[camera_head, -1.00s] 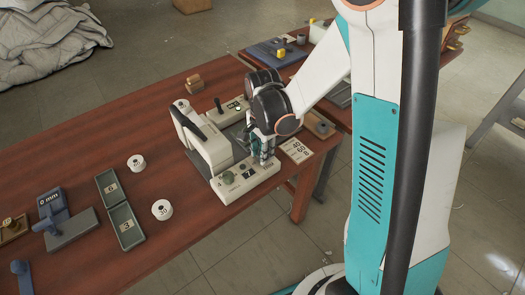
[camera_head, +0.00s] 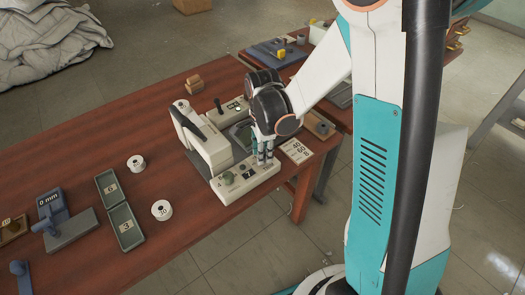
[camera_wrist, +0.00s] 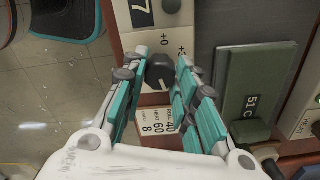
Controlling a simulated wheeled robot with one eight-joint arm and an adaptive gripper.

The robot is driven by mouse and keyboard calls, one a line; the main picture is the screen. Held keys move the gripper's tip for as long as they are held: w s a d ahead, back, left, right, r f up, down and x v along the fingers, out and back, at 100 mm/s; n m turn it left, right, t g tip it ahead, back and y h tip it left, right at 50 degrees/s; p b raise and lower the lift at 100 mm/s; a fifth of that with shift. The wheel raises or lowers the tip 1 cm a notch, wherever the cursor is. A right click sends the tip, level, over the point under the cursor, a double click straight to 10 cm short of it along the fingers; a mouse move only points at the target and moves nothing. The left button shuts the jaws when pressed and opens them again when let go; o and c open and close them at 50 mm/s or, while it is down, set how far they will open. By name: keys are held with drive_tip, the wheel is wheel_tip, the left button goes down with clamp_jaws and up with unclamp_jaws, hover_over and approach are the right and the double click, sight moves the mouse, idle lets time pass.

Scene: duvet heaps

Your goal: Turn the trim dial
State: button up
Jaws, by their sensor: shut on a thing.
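The trim dial is a small black knob (camera_wrist: 160,70) on the light front panel of the machine, with "+0" and similar marks printed beside it. In the wrist view, my gripper (camera_wrist: 161,66) has its teal and grey fingers on both sides of the knob, shut on it. In the head view, my gripper (camera_head: 263,161) points down at the right end of the machine's front panel (camera_head: 262,179), and its fingers hide the dial. A display reading 7 (camera_head: 249,173) and a green knob (camera_head: 228,178) sit left of my gripper on this panel.
A printed card (camera_head: 297,151) lies right of the panel, near the table edge. The machine's white body with a dark lever (camera_head: 187,118) stands left of my arm. White rolls (camera_head: 161,210) and green trays (camera_head: 126,228) are farther left on the brown table.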

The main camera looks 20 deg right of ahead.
drive_tip(key=o, duration=1.1)
wheel_tip(320, 180, up, 12)
idle(0.4)
drive_tip(key=s+r+n+t, duration=0.2)
drive_tip(key=s+n, duration=0.3)
drive_tip(key=n, duration=0.1)
drive_tip(key=s+r+n+t, duration=0.2)
drive_tip(key=s+r+n, duration=0.1)
drive_tip(key=s+n, duration=0.2)
drive_tip(key=s+r+n+t, duration=0.3)
drive_tip(key=s+n, duration=0.2)
drive_tip(key=n, duration=0.2)
